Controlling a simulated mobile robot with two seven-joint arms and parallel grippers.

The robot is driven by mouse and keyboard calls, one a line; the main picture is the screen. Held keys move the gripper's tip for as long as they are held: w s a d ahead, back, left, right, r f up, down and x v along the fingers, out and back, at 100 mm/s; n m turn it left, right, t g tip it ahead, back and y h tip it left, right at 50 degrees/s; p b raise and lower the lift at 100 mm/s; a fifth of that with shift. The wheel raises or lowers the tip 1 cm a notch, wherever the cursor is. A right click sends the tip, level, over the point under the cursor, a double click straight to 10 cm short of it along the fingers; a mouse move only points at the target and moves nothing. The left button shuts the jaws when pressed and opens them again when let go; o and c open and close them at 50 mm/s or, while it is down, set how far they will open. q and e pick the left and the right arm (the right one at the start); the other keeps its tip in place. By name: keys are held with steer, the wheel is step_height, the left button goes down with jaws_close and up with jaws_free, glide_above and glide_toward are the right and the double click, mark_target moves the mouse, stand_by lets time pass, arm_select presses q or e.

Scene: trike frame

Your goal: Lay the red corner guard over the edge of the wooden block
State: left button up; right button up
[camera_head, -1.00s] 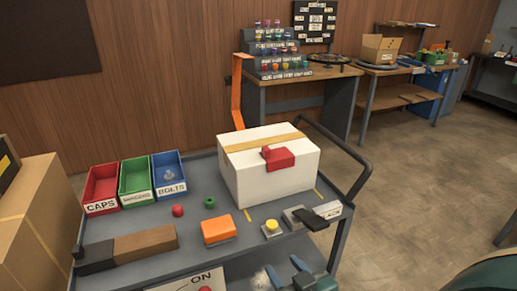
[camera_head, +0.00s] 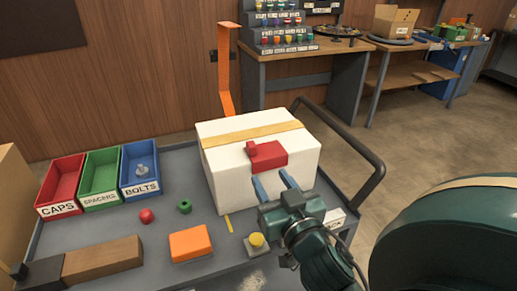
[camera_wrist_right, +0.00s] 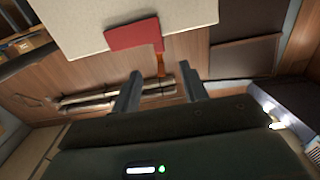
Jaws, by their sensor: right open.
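The red corner guard (camera_head: 268,155) sits over the top front edge of the white box (camera_head: 228,182). It also shows in the right wrist view (camera_wrist_right: 136,35), lying on the box edge beyond my fingers. My right gripper (camera_head: 271,178) is open and empty, with its two blue-grey fingers pointing at the box front just below the guard. The fingers also show in the right wrist view (camera_wrist_right: 160,75), apart from the guard. The wooden block (camera_head: 103,259), brown with a dark end, lies at the cart's front left with nothing on its top. My left gripper is out of view.
Red (camera_head: 62,185), green (camera_head: 100,175) and blue (camera_head: 139,168) bins stand at the cart's back left. An orange block (camera_head: 190,243), a yellow button (camera_head: 256,240), a red cap (camera_head: 147,216) and a green spacer (camera_head: 184,206) lie in front. A dark handle (camera_head: 368,182) rises at right.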

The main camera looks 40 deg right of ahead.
mark_target(254, 148)
steer(key=p+x, duration=0.1)
steer(key=x, duration=0.6)
steer(key=shift+w+r, duration=0.1)
steer(key=shift+w, duration=0.05)
steer(key=shift+r+p+x, duration=0.15)
steer(key=shift+p+x, duration=0.3)
steer(key=shift+x, duration=0.9)
steer(key=shift+r+p+x, duration=0.15)
steer(key=shift+p+x, duration=0.25)
steer(key=shift+x, duration=1)
steer(key=shift+c, duration=0.2)
jaws_close()
